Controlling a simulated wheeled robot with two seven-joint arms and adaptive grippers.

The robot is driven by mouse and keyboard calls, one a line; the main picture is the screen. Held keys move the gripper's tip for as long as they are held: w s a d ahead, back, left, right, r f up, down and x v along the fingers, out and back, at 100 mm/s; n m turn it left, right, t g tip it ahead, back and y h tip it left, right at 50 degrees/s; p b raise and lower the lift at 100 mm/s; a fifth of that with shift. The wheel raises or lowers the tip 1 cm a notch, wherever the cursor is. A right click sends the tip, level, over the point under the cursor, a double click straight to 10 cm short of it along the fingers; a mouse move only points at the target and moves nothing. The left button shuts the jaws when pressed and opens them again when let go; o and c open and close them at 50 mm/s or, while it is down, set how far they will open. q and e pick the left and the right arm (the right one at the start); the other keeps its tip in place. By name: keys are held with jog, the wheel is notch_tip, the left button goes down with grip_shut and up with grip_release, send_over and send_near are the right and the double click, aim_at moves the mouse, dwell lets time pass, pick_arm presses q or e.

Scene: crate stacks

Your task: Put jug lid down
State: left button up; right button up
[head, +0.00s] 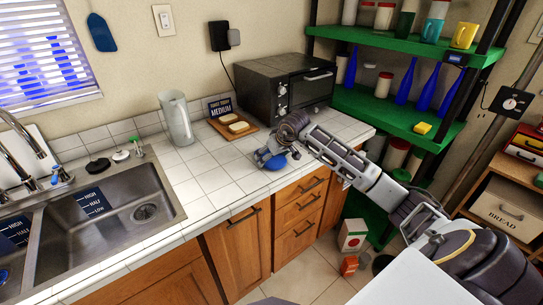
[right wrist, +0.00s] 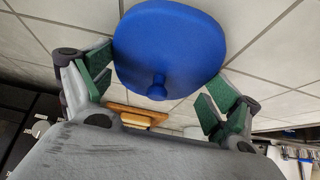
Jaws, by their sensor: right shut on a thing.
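The jug lid is a blue rounded disc with a small knob (right wrist: 170,45), close in front of the right wrist camera. My right gripper (right wrist: 158,75) is shut on the lid, with green-padded fingers at its left and right edges. In the head view the right gripper (head: 268,156) is low over the white tiled counter near its front edge, and the blue lid (head: 276,163) shows at its fingers. I cannot tell whether the lid touches the tiles. A pale grey jug (head: 177,120) stands upright on the counter to the left. My left gripper is not in view.
A wooden board with bread slices (head: 234,128) and a "MEDIUM" sign (head: 220,107) lie behind the gripper. A black toaster oven (head: 288,88) stands at the back. A steel sink (head: 110,220) is at the left. Tiles (head: 215,180) between sink and gripper are clear.

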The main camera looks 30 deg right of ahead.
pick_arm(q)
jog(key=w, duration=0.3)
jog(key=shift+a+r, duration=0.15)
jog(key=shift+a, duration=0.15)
pick_arm(e)
jog(key=shift+f, duration=0.1)
